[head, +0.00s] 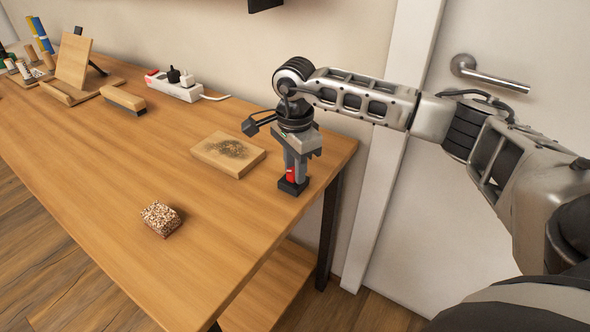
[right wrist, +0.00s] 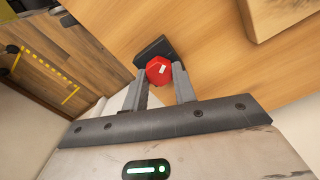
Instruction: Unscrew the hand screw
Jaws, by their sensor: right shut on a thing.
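The hand screw has a red knob (right wrist: 159,70) on a dark base (right wrist: 154,50). In the head view the dark base (head: 293,186) stands near the table's right end, with a bit of the red knob (head: 291,173) showing between the fingers. My right gripper (head: 295,170) points straight down over it. In the right wrist view the two fingers of my right gripper (right wrist: 160,80) are on either side of the red knob and shut on it. The screw's shaft is hidden under the knob. My left gripper is not in view.
A wooden board with a dark patch (head: 228,153) lies left of my right gripper. A speckled brown block (head: 161,218) lies near the front edge. A white power strip (head: 175,88), a brush (head: 123,100) and a wooden stand (head: 74,62) are farther back. The table's middle is clear.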

